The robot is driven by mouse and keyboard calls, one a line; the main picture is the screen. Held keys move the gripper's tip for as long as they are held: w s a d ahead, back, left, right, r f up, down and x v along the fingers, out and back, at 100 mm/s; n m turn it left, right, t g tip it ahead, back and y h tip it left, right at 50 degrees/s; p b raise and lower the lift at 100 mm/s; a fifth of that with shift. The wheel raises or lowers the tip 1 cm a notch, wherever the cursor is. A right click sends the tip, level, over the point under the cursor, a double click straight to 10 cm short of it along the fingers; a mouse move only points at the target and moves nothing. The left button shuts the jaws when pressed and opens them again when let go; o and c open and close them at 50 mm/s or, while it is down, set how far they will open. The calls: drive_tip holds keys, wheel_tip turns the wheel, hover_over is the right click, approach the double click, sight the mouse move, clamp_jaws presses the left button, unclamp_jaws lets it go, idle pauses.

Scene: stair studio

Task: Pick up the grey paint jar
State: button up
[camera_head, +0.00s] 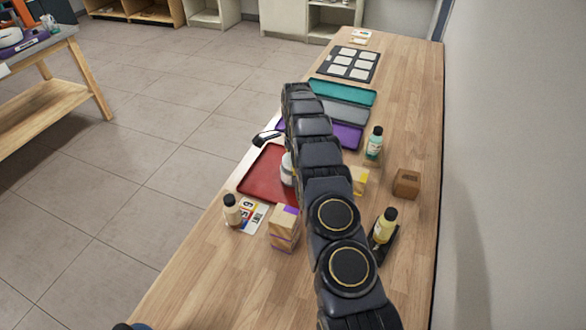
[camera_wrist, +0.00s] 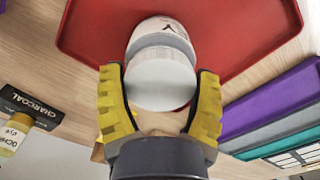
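The grey paint jar (camera_wrist: 160,82) has a pale grey top and a label with a dark mark. It stands on a red tray (camera_wrist: 85,25), and its top is toward the wrist camera. In the head view only a sliver of the jar (camera_head: 286,170) shows beside my arm, on the red tray (camera_head: 258,178). My gripper (camera_wrist: 158,70) has its two yellow fingers spread, one on each side of the jar's top. Whether the fingers touch the jar is hard to tell.
A bottle (camera_head: 232,210) and wooden blocks (camera_head: 284,230) stand in front of the tray. A yellow bottle (camera_head: 384,226), teal bottle (camera_head: 374,143) and brown block (camera_head: 406,183) stand right of my arm. Purple, grey and teal trays (camera_head: 345,92) lie behind. A wall borders the right.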

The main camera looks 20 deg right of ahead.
drive_tip(key=shift+c, duration=1.4)
drive_tip(key=shift+r, duration=0.1)
